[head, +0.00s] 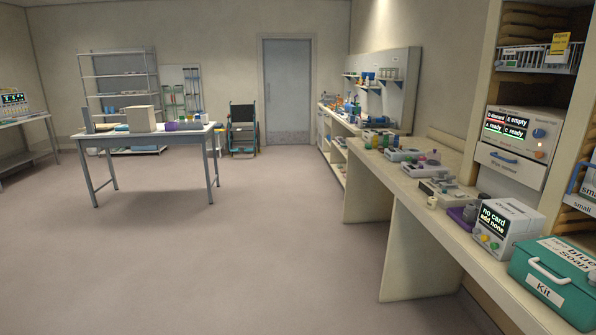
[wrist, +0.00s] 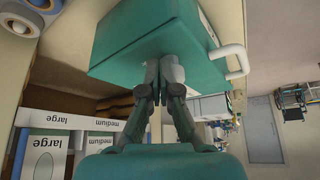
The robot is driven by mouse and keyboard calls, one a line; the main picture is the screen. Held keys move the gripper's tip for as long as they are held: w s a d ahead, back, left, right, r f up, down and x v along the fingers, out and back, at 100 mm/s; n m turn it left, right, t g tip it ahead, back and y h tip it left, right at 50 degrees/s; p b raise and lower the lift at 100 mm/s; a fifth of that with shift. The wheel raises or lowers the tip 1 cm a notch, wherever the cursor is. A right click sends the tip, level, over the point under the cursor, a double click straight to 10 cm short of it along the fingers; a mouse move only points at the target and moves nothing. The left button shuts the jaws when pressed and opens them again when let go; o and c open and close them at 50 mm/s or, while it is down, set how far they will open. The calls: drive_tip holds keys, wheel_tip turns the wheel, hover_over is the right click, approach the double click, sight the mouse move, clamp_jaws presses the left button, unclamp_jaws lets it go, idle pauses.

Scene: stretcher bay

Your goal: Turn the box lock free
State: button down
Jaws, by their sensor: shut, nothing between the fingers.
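The teal kit box (head: 560,272) stands at the near right end of the counter in the head view, with a white handle (head: 549,271) and a "Kit" label. Its teal side (wrist: 165,30) fills the top of the wrist view, which looks upside down. My gripper (wrist: 163,66) has its fingers together, with the tips up against or very close to that side. A light grey piece (wrist: 174,71) shows at the tips; I cannot tell whether it is the box lock or part of a finger. My gripper does not show in the head view.
Boxes marked "large" (wrist: 45,158) and "medium" sit in a shelf at the lower left of the wrist view. A "no card" device (head: 508,228) stands beside the kit on the counter. The floor (head: 280,230) left of the counter is clear.

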drive_tip(key=shift+s+a, duration=0.1)
drive_tip(key=shift+s, duration=0.2)
wheel_tip(320, 180, up, 6)
idle(0.7)
